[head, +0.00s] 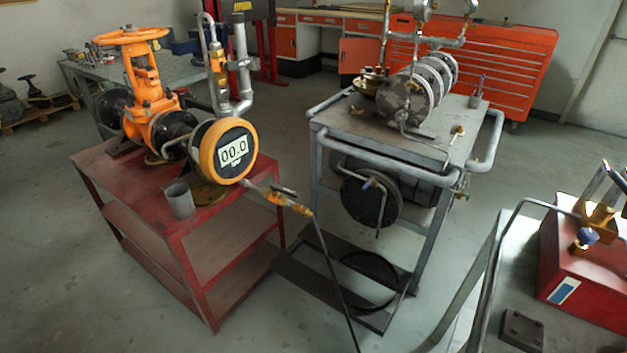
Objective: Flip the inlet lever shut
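An orange gate valve with a round handwheel (130,36) stands on a red two-shelf cart at the left. A round orange-rimmed gauge (226,151) at its near end reads 00.0. A short inlet pipe runs from below the gauge to a brass fitting (287,202) at the hose end. A small dark lever (284,191) sits on top of this fitting and appears to lie roughly along the pipe. Its exact angle is too small to tell. A black hose (326,262) hangs from the fitting to the floor. My gripper is not in view.
The red cart (180,240) carries a grey cup (180,200) near its front edge. A grey trolley (425,150) with a pump stands to the right. A red box (590,275) with a blue knob is at lower right. Floor in the lower left is clear.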

